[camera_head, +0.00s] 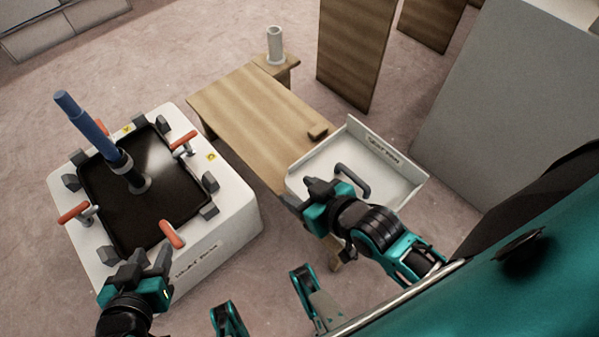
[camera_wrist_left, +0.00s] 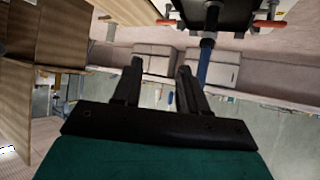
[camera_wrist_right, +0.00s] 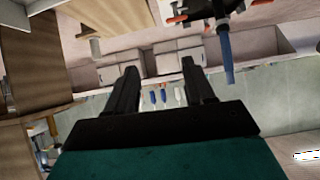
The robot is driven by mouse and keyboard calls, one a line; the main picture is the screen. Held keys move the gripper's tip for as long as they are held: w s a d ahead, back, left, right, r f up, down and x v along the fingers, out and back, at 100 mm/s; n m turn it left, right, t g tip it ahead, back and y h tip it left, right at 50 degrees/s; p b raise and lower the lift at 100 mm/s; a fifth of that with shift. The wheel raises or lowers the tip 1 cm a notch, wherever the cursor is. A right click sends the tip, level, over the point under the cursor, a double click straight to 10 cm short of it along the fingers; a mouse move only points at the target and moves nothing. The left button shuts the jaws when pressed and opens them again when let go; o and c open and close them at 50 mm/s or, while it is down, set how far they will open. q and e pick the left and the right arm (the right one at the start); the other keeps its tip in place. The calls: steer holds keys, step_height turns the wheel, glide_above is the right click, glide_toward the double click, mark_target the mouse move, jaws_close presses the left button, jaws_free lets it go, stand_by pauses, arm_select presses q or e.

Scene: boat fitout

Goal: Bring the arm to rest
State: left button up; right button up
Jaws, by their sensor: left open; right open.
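My left gripper (camera_head: 150,262) is at the lower left of the head view, in front of the near edge of a white box (camera_head: 225,215). Its fingers are apart with nothing between them, as the left wrist view (camera_wrist_left: 160,66) also shows. My right gripper (camera_head: 326,186) appears over the near left part of a white tray (camera_head: 395,190) and hides some of it. Its fingers are apart and empty in the right wrist view (camera_wrist_right: 158,66). Both wrist views look across the room.
The white box carries a black panel (camera_head: 155,205), red-handled clamps (camera_head: 74,212) and a leaning blue-handled tool (camera_head: 82,122). A wooden bench (camera_head: 245,115) stands behind, with a grey cylinder (camera_head: 275,46) beyond it.

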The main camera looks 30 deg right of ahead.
arm_select(q)
step_height(320, 180, up, 9)
steer(key=s+a+y+p, duration=0.1)
steer(key=a+p, duration=0.2)
steer(key=p, duration=1)
steer(key=shift+s+r, duration=0.15)
steer(key=shift+s, duration=0.05)
arm_select(e)
steer(key=s+d+r, duration=0.1)
steer(key=d+r, duration=0.2)
steer(key=r, duration=0.6)
steer(key=shift+s+r+h, duration=0.15)
steer(key=shift+s+h, duration=0.05)
steer(key=shift+h, duration=0.2)
arm_select(q)
steer(key=shift+s+d, duration=0.1)
steer(key=shift+d, duration=0.05)
